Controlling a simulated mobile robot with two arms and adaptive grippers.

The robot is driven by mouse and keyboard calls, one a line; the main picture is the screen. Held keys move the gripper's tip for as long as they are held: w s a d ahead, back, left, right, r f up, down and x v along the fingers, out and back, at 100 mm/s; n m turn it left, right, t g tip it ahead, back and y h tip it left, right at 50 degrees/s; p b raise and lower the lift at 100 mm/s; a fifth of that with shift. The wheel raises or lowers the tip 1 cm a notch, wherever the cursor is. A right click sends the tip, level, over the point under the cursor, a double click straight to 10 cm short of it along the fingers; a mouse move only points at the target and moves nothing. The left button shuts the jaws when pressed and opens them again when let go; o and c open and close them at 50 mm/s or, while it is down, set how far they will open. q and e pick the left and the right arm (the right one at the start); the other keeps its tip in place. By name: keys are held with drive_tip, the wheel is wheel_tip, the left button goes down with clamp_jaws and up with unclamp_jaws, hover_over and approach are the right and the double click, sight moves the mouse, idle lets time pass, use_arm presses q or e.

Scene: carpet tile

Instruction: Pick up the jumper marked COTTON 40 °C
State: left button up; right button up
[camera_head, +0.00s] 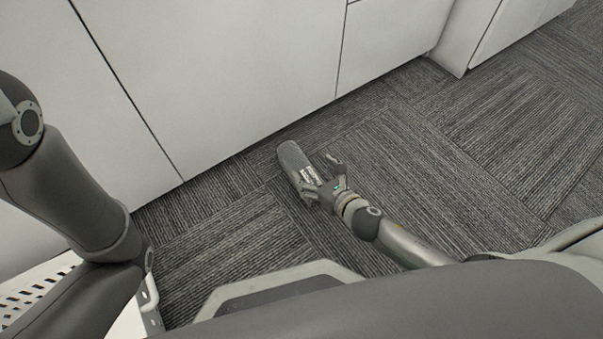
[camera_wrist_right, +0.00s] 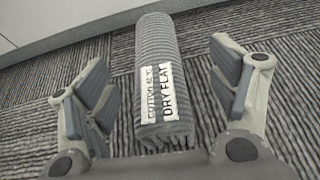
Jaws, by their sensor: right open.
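A rolled grey ribbed jumper (camera_head: 294,160) lies on the carpet close to the white cabinet fronts in the head view. In the right wrist view the jumper (camera_wrist_right: 158,55) carries a white label (camera_wrist_right: 160,93) reading "COTTON 40 °C", partly blurred, and "DRY FLAT". My right gripper (camera_head: 322,178) is open at the near end of the roll. In the wrist view the right gripper (camera_wrist_right: 162,95) has one finger on each side of the jumper, with gaps between. My left arm shows at the left of the head view, but its gripper is out of view.
White cabinets (camera_head: 230,70) stand just beyond the jumper. A white perforated basket or crate (camera_head: 30,290) is at the lower left, under my left arm. The striped grey carpet (camera_head: 480,150) to the right is clear.

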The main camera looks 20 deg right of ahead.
sight(302, 166)
drive_tip(key=w+b, duration=0.1)
drive_tip(key=w+a+f+b, duration=0.1)
drive_tip(key=w+f+b, duration=0.1)
drive_tip(key=b, duration=0.1)
drive_tip(key=shift+a+f, duration=0.15)
drive_tip(key=shift+a, duration=0.15)
drive_tip(key=shift+w+a+f+b, duration=0.15)
drive_tip(key=shift+w+b, duration=0.15)
drive_tip(key=shift+w, duration=0.35)
drive_tip(key=c, duration=1.3)
